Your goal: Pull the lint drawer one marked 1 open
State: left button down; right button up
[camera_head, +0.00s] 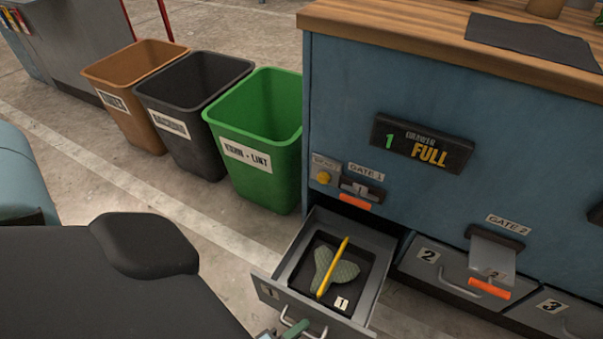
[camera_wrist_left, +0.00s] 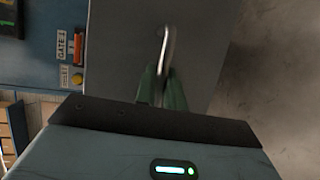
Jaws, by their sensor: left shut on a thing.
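My right gripper is not in view.
The blue cabinet (camera_head: 345,90) has a sign reading "1 FULL" (camera_head: 422,143) and shut drawers two (camera_head: 440,272) and three (camera_head: 550,306) to the right. Brown (camera_head: 140,115), black (camera_head: 180,140) and green (camera_head: 255,165) bins stand to the left. Bare floor lies between.

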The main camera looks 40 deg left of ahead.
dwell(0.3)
pick_arm(q)
jog(key=c, duration=1.6)
grip_release()
jog(key=shift+o, duration=0.5)
jog(key=shift+s, duration=0.1)
jog(key=d+p+v, duration=0.1)
jog(key=v, duration=0.6)
jog(key=shift+s+a+p, duration=0.35)
jog(key=shift+a, duration=0.15)
